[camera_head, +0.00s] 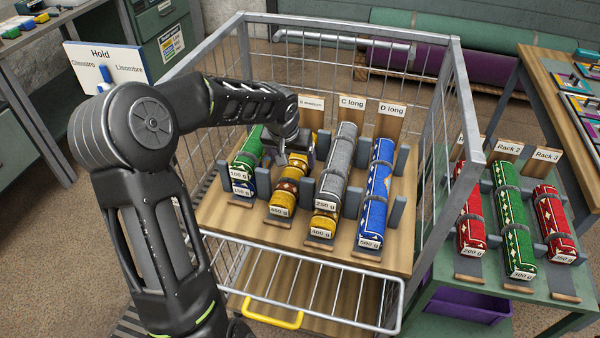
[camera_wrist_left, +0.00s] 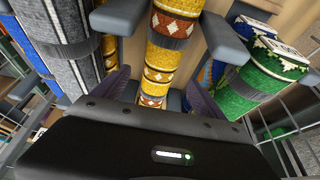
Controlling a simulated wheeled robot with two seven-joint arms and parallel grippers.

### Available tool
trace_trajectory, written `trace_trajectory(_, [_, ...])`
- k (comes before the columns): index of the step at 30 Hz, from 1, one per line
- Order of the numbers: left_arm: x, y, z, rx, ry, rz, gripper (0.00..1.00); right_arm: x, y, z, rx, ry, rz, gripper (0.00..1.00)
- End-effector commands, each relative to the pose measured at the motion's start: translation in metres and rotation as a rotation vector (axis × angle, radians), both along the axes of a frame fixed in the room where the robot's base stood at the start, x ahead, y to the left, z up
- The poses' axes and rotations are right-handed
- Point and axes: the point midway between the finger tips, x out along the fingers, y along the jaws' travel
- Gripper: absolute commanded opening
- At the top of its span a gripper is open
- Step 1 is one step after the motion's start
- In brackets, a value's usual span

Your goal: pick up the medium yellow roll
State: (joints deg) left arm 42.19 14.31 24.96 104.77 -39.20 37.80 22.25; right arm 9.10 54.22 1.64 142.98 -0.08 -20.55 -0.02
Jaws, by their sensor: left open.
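The medium yellow roll (camera_head: 283,197) has brown and white patterned bands and a "450 g" tag at its near end. It lies in the slot marked "B medium" on the wooden rack, between grey posts. In the left wrist view the yellow roll (camera_wrist_left: 172,52) runs up the middle with a dark strap around it. My left gripper (camera_head: 299,156) is above the roll's middle to far part and hides some of it. The left gripper (camera_wrist_left: 160,92) is open, one finger on each side of the roll. My right gripper is out of view.
Green and blue rolls (camera_head: 246,160) lie left of the yellow one, a grey roll (camera_head: 336,170) and a long blue roll (camera_head: 376,190) to its right. A wire cage (camera_head: 449,110) surrounds the rack. Red and green rolls (camera_head: 510,215) lie on a green table at right.

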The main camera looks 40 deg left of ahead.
Motion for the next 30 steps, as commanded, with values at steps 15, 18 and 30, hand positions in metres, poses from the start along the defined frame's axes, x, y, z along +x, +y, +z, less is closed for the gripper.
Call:
trace_trajectory(15, [0.008, 0.002, -0.02, -0.002, 0.002, 0.0, 0.82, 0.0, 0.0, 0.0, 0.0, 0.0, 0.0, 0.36])
trace_trajectory(18, [0.01, 0.003, -0.024, -0.001, 0.0, -0.001, 0.82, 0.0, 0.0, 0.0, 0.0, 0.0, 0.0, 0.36])
trace_trajectory(30, [0.014, 0.004, -0.036, -0.002, 0.003, 0.0, 0.82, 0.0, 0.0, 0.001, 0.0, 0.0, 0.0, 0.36])
